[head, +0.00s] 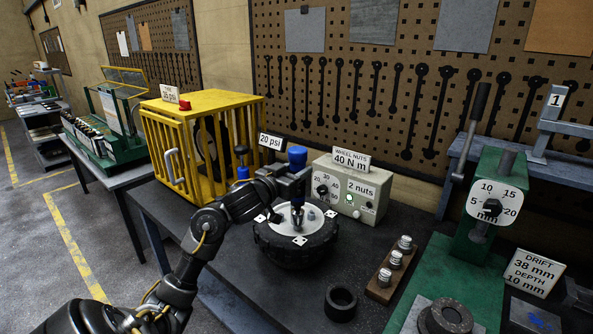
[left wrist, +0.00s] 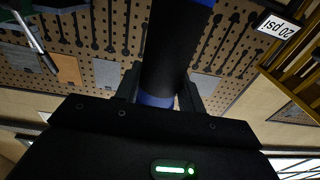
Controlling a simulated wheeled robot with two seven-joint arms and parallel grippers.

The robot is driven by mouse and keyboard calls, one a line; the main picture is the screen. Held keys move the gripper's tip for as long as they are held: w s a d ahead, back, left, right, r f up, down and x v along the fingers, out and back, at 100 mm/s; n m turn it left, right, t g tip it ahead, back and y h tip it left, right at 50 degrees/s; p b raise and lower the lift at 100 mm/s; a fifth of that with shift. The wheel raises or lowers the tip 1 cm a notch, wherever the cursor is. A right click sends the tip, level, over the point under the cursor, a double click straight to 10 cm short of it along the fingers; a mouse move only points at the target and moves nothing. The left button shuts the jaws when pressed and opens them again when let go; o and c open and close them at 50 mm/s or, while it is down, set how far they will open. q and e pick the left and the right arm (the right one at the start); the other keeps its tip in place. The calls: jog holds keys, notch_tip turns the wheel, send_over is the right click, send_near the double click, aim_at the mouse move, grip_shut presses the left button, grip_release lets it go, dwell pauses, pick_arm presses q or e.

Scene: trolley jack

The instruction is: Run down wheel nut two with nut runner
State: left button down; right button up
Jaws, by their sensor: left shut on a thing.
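My left gripper (head: 294,180) is shut on the nut runner (head: 297,157), a dark tool with a blue top. It holds the tool upright over the wheel (head: 296,250), a black tyre lying flat with a grey hub. The runner's lower end meets the hub area, but I cannot tell if it sits on a nut. The left wrist view shows the runner's black body and blue band (left wrist: 155,99) between the fingers. The nut controller box (head: 350,188) stands behind right, reading "40 N m" and "2 nuts", with a green light. My right gripper is out of view.
A yellow cage (head: 200,140) stands behind left, with a "20 psi" sign nearby. A wooden block with metal pieces (head: 384,281) and a dark ring (head: 341,302) lie to the right. A green press (head: 480,220) stands at far right.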

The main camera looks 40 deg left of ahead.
aim_at(292, 160)
pick_arm(q)
jog(key=shift+f+b, duration=0.55)
jog(key=shift+f, duration=0.25)
dwell(0.5)
jog(key=shift+s+f+p, duration=0.1)
jog(key=shift+f+p, duration=0.2)
jog(key=shift+f, duration=0.2)
dwell(1.8)
jog(key=r+p, duration=0.2)
jog(key=shift+w+r+p, duration=0.15)
jog(key=shift+w+p, duration=0.05)
jog(key=shift+p, duration=0.15)
notch_tip(292, 160, up, 4)
jog(key=p, duration=0.4)
jog(key=shift+s+p, duration=0.1)
jog(key=shift+p, duration=0.2)
